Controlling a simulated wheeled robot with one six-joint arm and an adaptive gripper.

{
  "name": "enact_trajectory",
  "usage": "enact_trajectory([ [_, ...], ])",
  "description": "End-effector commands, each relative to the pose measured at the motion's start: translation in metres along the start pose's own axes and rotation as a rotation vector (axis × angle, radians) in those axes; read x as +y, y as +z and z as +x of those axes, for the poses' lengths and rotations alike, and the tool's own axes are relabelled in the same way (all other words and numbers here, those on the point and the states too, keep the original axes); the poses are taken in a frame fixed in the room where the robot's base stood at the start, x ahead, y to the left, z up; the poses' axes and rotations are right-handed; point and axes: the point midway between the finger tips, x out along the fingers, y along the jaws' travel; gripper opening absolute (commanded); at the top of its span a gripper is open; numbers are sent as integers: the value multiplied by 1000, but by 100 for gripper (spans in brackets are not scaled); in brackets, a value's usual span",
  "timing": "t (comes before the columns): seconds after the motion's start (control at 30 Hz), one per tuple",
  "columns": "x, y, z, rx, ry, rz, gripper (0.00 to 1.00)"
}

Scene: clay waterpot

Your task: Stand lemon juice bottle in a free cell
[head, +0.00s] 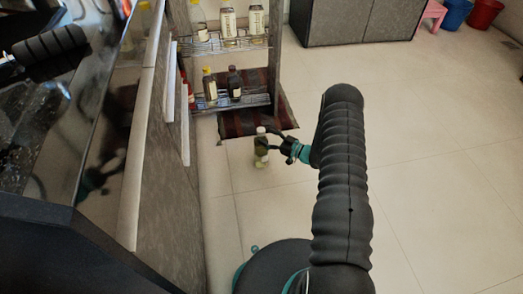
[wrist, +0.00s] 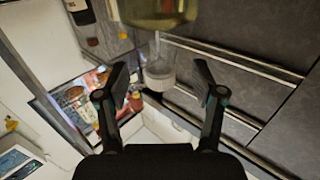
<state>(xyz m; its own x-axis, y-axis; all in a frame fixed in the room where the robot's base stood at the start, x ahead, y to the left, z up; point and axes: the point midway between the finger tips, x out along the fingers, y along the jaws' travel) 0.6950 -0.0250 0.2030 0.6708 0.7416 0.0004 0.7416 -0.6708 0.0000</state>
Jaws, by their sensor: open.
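A bottle with a white cap and yellow-green contents, which looks like the lemon juice bottle (head: 261,147), is upright beside my gripper (head: 272,142) in the head view. I cannot tell what it stands on. In the wrist view its yellow-green body (wrist: 160,12) is at the top edge, cut off. Its white cap (wrist: 160,80) shows between the two spread fingers of my gripper (wrist: 161,70). The fingers are open, with a gap on each side. The pull-out rack's lower shelf (head: 240,103) holds dark bottles, and its upper shelf (head: 220,45) holds several bottles. Free cells are hard to make out.
The cabinet with its pulled-out fronts (head: 160,150) runs along the left. A grey cabinet (head: 345,22), blue bucket (head: 455,14) and red bucket (head: 485,14) stand at the back. The tiled floor on the right is clear.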

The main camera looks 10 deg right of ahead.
Motion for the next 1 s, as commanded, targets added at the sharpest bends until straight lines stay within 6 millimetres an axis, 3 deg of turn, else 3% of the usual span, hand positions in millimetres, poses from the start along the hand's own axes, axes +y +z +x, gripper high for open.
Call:
enact_trajectory([
  [0.2,0,1,30,0,-2,0,68],
  [0.47,0,1,33,0,0,1,68],
  [0.73,0,1,33,-1,0,0,1],
  [1.0,0,0,33,1,0,-1,0],
])
